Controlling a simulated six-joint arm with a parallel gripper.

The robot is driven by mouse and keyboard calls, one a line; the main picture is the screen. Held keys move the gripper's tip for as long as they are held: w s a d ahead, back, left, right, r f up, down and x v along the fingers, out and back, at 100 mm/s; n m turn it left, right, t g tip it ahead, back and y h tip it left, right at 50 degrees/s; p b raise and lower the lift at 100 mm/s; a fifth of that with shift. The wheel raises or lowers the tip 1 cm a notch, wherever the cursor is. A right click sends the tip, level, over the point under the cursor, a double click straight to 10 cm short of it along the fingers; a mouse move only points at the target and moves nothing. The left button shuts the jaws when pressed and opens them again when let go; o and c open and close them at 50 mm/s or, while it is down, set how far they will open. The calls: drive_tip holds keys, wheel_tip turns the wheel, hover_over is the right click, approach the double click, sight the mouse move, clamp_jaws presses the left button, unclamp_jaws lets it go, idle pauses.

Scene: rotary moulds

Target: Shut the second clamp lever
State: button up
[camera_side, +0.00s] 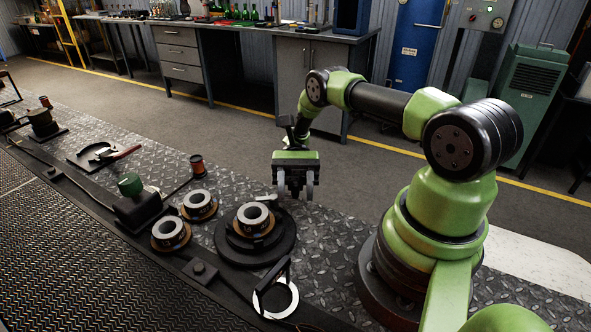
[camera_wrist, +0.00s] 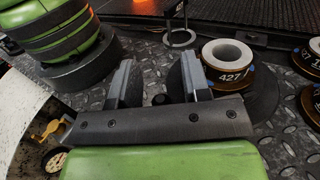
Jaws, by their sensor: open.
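A rotary mould (camera_side: 254,218) with a pale ring on top sits on a dark round base (camera_side: 232,258) in the middle of the side view. A small light lever-like piece (camera_side: 266,197) shows at its back right edge; I cannot tell which clamp lever it is. My gripper (camera_side: 295,192) hangs just behind and right of the mould, fingers down, open and empty. In the wrist view my gripper (camera_wrist: 158,78) has its fingers apart, left of a mould labelled 427 (camera_wrist: 228,62). No clamp lever shows clearly there; my gripper's body hides part of the base.
Two similar moulds (camera_side: 169,233) (camera_side: 198,205) stand left of the base. In front, a white ring (camera_side: 276,299) lies below a dark upright bracket (camera_side: 274,272). A green-knobbed device (camera_side: 130,185) stands farther left. The tread plate right of the base is mostly clear.

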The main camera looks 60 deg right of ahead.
wheel_tip(320, 180, up, 9)
idle(0.4)
drive_tip(key=shift+r, duration=0.1)
drive_tip(key=d+f+m+t+h, duration=0.1)
drive_tip(key=d+m+t+h, duration=0.5)
drive_tip(key=t+h, duration=0.4)
drive_tip(key=shift+m+g+h, duration=0.3)
drive_tip(key=shift+m+h, duration=0.3)
drive_tip(key=shift+h, duration=0.1)
drive_tip(key=x, duration=1)
drive_tip(key=shift+w+a, duration=0.15)
drive_tip(key=shift+a, duration=0.2)
clamp_jaws()
